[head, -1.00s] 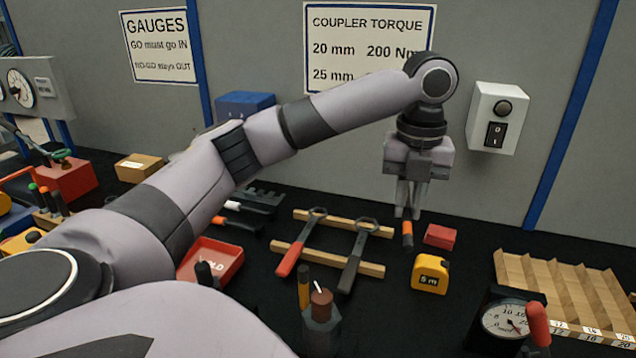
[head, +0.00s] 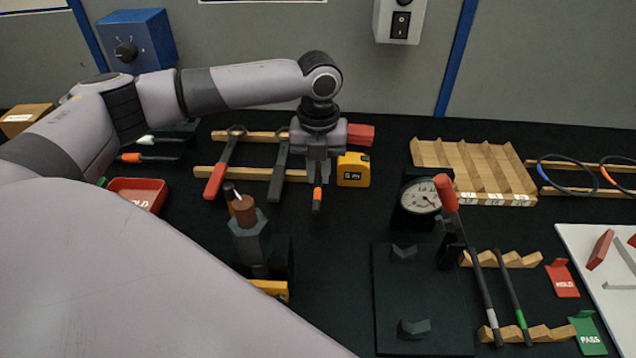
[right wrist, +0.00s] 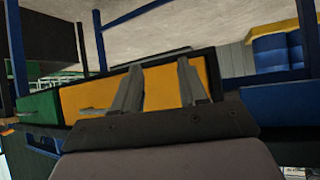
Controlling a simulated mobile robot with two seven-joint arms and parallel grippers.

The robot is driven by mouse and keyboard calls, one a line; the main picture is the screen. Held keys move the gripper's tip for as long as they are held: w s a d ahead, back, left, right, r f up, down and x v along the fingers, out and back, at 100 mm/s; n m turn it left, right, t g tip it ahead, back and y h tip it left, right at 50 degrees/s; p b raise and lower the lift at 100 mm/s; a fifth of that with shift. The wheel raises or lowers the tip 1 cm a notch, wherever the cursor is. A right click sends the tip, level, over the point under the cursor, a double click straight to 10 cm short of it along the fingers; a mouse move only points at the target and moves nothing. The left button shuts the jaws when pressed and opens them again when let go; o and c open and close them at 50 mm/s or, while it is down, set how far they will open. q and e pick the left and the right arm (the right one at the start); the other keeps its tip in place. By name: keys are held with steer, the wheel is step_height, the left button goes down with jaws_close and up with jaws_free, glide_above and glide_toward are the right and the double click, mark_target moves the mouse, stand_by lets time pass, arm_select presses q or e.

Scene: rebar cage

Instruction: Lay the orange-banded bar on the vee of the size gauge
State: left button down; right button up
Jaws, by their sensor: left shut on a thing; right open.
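My left gripper (head: 318,172) is shut on the orange-banded bar (head: 317,198) and points down above the black table. Only a short dark end and the orange band show below the fingers; I cannot tell how far the bar extends otherwise. The size gauge appears to be the device with a round dial (head: 420,197) and a red-handled lever, right of the gripper. A black plate (head: 395,295) with two dark vee-shaped blocks lies in front of the dial. The bar is apart from it. My right gripper (right wrist: 160,85) is open and empty in the right wrist view.
A yellow tape measure (head: 353,170) and red block (head: 360,134) are close beside the left gripper. A hexagonal post (head: 250,235) stands in front. Two bars (head: 512,290) lie on wooden rests at right. A wooden sorting tray (head: 465,165) is behind the dial.

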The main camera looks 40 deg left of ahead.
mark_target(318, 176)
arm_select(q)
steer(key=shift+f, duration=2.05)
steer(key=shift+f, duration=0.1)
steer(key=c, duration=1.1)
jaws_free()
